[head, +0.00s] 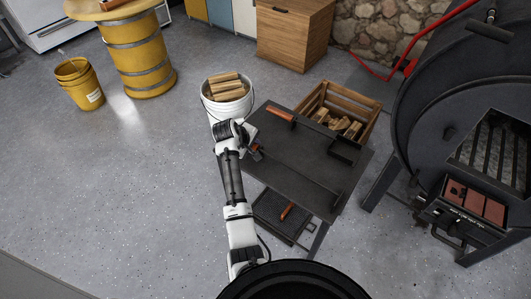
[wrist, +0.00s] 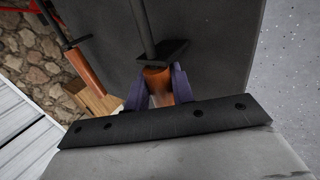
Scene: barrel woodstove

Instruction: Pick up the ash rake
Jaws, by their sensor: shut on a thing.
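A long dark tool with an orange-brown handle, which I take for the ash rake (head: 305,177), lies along the dark table (head: 285,153). In the wrist view its handle (wrist: 158,82) is between the two dark purple fingers of my gripper (wrist: 159,88), with a black collar and dark rod beyond it. My gripper (head: 252,149) is shut on this handle at the table's left edge. The rake's far end is small and dark against the table top, so its shape is hard to make out.
A second tool with an orange handle (head: 281,114) and a broad dark end lies farther back on the table. A white bucket (head: 227,108) of wood stands behind my gripper. A wooden crate (head: 362,104) stands behind the table, the black stove (head: 455,120) at right. Left floor is open.

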